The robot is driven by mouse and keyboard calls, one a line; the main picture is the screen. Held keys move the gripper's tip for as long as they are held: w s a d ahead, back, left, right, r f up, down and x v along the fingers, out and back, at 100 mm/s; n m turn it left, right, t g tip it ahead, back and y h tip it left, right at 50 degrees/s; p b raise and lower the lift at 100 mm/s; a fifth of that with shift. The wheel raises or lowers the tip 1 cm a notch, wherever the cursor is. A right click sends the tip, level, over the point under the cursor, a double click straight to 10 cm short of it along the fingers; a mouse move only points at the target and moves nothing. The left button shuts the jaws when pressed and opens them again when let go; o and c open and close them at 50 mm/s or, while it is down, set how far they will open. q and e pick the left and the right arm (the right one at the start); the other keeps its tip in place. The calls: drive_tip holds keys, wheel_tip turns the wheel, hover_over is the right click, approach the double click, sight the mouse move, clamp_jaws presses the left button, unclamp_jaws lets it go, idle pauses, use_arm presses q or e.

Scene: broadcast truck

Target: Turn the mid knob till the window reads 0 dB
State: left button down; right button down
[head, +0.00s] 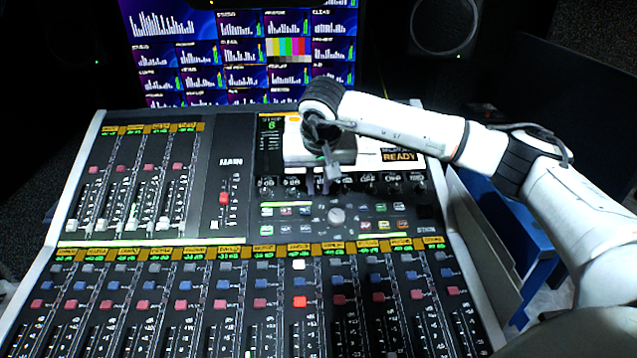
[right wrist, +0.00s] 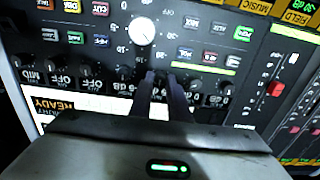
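My right gripper (head: 318,186) reaches down from the upper right onto the row of small dark knobs (head: 368,183) below the console's screen. In the right wrist view, its two dark fingers (right wrist: 163,80) point at that row, close together with a narrow gap. The row appears upside down there, with neighbouring knobs (right wrist: 88,72) on both sides. The knob at the fingertips is hidden, so I cannot tell whether it is gripped. Some readouts by the knobs show "OFF" or a dB value, but the mid window is not clearly readable. My left gripper is out of view.
A large pale dial (head: 337,215) sits just below the knob row, among lit buttons. The mixing console (head: 232,131) has many faders. A screen with "READY" (head: 399,156) is partly covered by my right arm. Monitors (head: 240,50) and a speaker (head: 444,25) stand behind.

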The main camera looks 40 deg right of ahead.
drive_tip(key=shift+m, duration=0.3)
drive_tip(key=m+b, duration=0.1)
drive_tip(key=m, duration=0.2)
drive_tip(key=shift+d+m, duration=0.1)
drive_tip(key=shift+m, duration=0.2)
drive_tip(key=shift+m+b, duration=0.4)
drive_tip(key=shift+m, duration=0.4)
drive_tip(key=c, duration=1.7)
unclamp_jaws()
